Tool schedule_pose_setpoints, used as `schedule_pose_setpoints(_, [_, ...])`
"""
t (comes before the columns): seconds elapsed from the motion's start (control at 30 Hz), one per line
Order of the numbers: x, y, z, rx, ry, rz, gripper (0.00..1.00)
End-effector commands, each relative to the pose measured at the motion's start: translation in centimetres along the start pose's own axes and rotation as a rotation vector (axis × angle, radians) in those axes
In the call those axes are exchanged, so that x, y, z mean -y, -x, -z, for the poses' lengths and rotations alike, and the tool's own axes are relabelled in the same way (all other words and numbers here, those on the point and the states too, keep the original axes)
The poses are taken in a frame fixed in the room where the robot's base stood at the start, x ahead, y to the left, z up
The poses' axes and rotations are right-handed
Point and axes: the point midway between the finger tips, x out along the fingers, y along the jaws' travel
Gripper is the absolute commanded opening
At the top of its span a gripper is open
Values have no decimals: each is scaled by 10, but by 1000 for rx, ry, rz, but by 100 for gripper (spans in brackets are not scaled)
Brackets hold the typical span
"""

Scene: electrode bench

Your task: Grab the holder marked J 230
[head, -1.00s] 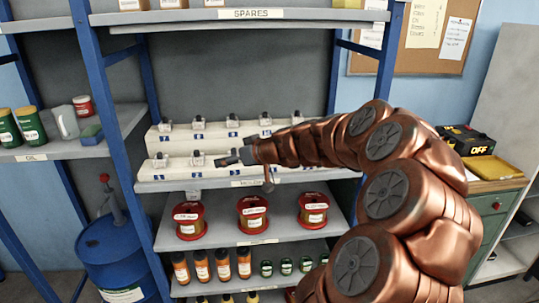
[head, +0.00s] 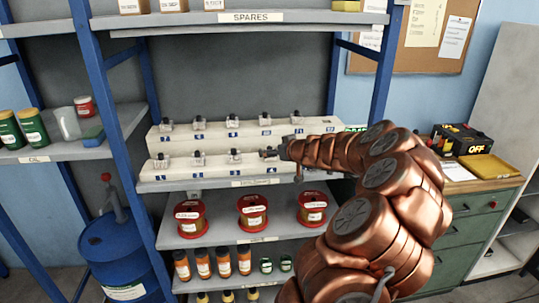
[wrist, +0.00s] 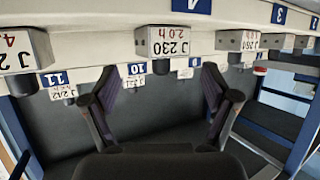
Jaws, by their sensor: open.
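The holder marked J 230 (wrist: 169,45) is a pale block with a white label, also reading 2.0 h. It shows upside down at the top middle of the wrist view, on the front row by the blue plate 4 (wrist: 192,5). My gripper (wrist: 159,85) is open and empty, its two dark fingers spread to either side below the label. The holder appears beyond the fingertips, not between them. In the head view my gripper (head: 276,153) is at the right part of the front row and hides what is behind it.
Similar holders flank it: one at left (wrist: 24,50), one at right (wrist: 238,40). A back row with plates 11 (wrist: 54,79) and 10 (wrist: 137,69) lies behind. Red-rimmed spools (head: 252,212) stand on the shelf below. The SPARES shelf (head: 250,17) is above.

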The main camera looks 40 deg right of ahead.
Motion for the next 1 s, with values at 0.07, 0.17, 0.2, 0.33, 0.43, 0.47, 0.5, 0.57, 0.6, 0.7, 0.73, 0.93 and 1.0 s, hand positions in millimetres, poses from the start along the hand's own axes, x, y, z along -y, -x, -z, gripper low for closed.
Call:
schedule_pose_setpoints(0.07, [0,-8,0,2,-1,2,86])
schedule_pose_setpoints(0.17, [0,-18,0,1,1,2,86])
schedule_pose_setpoints(0.2, [1,-22,0,1,0,3,86])
schedule_pose_setpoints(0.33, [0,-28,-2,2,0,1,86])
schedule_pose_setpoints(0.43, [0,-29,-2,1,0,0,86])
schedule_pose_setpoints(0.47, [0,-29,-2,1,0,0,86])
schedule_pose_setpoints(0.5, [0,-29,-2,1,0,0,86])
schedule_pose_setpoints(0.57, [0,-29,-2,0,1,0,86])
schedule_pose_setpoints(0.6, [0,-29,-2,0,1,0,86])
schedule_pose_setpoints(0.7, [0,-29,-2,0,1,0,77])
schedule_pose_setpoints(0.73, [0,-29,-2,0,1,0,74])
schedule_pose_setpoints(0.93, [-1,-29,-2,0,1,0,53])
schedule_pose_setpoints(1.0, [-1,-29,-2,0,1,0,46])
